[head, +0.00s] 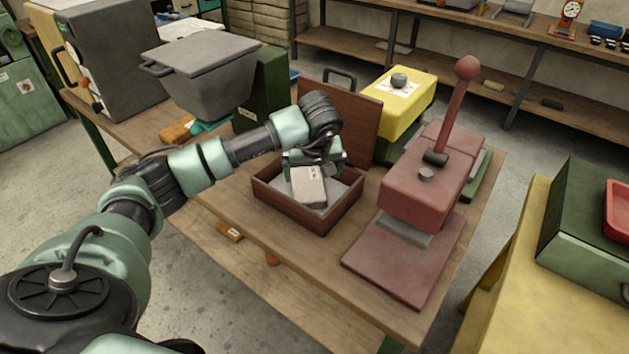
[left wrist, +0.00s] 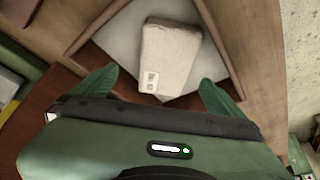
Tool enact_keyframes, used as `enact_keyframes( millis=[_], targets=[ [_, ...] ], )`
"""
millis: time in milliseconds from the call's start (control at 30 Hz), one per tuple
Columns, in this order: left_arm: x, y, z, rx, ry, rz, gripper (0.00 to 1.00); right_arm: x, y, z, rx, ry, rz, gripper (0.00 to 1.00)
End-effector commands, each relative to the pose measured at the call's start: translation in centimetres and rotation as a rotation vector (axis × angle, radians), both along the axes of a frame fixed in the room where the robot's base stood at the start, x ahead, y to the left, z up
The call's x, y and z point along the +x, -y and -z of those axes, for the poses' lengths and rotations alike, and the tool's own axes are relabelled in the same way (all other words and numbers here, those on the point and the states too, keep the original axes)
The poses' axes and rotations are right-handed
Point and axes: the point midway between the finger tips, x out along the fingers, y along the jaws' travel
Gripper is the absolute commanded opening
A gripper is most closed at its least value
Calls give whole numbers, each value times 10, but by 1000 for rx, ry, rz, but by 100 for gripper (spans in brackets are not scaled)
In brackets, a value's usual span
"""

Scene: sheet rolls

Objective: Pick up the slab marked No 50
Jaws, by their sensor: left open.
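A pale beige slab (head: 309,187) with a small label lies in an open dark-red wooden box on the table; the label is too small to read in the head view. The slab also shows in the left wrist view (left wrist: 169,58), with its label near the gripper end. The box (head: 322,226) has a grey lining. My left gripper (left wrist: 158,97) is open, its two green fingertips on either side of the slab's near end, apart from it. In the head view my left gripper (head: 318,163) is over the back of the box. My right gripper is not in view.
A red lever press (head: 425,190) stands right of the box. A yellow box (head: 400,95) stands behind it. The box's brown lid (head: 340,120) stands up at its back. A grey lidded bin (head: 205,75) stands back left. Some bare wood lies in front of the box.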

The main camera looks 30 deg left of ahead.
Motion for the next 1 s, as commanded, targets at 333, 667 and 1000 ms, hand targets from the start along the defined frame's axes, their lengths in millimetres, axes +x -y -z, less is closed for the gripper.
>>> enact_keyframes(
  millis=[333, 667, 1000],
  targets=[
    [10, -16, 39, -2, -6, -2, 100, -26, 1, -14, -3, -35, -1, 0],
    [19, -24, 65, 0, -1, 1, 100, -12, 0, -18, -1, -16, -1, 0],
    [19, -23, 64, 0, -1, 1, 44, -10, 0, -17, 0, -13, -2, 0]
  ],
)
